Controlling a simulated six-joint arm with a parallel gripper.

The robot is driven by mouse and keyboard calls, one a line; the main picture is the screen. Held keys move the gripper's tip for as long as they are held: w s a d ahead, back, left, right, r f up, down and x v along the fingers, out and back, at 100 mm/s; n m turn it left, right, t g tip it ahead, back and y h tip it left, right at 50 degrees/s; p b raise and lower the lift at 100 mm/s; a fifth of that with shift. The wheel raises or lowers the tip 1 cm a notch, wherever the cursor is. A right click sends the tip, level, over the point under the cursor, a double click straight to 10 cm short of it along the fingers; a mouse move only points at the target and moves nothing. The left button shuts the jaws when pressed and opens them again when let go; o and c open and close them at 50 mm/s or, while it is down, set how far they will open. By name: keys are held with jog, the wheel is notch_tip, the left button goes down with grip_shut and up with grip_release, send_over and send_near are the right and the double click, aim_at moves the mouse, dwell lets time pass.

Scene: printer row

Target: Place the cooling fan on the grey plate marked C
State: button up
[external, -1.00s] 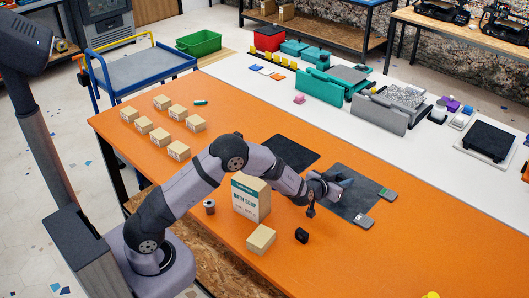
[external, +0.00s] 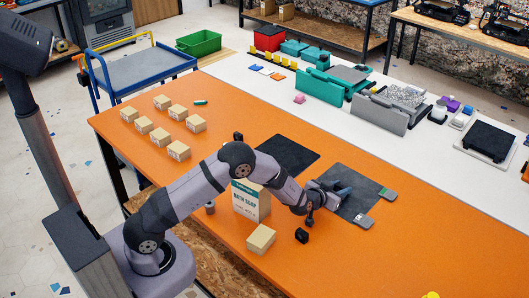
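A small black block-like thing (external: 301,236), likely the cooling fan, stands on the orange table near its front edge. My gripper (external: 309,222) points down just above and behind it, apart from it as far as I can tell. Its fingers are too small to show whether they are open or shut. Two small grey plates lie to the right at the dark mat's edge: one with a green patch (external: 388,194), one nearer the front (external: 364,221). I cannot read a letter C on either.
A bath soap box (external: 250,203) stands upright beside my arm. A cardboard box (external: 261,239) lies left of the black thing. Dark mats (external: 285,156) (external: 358,201) lie behind. Several small boxes (external: 178,150) stand at the left. The orange table's right front is mostly clear.

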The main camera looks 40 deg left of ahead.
aim_at(340, 187)
jog(key=o, duration=0.4)
jog(key=shift+c, duration=0.2)
jog(key=shift+r, duration=0.1)
jog(key=shift+r, duration=0.2)
jog(key=shift+s+r, duration=0.15)
jog(key=shift+s, duration=0.45)
jog(key=shift+v, duration=1)
notch_tip(340, 187, up, 7)
jog(key=shift+w, duration=0.15)
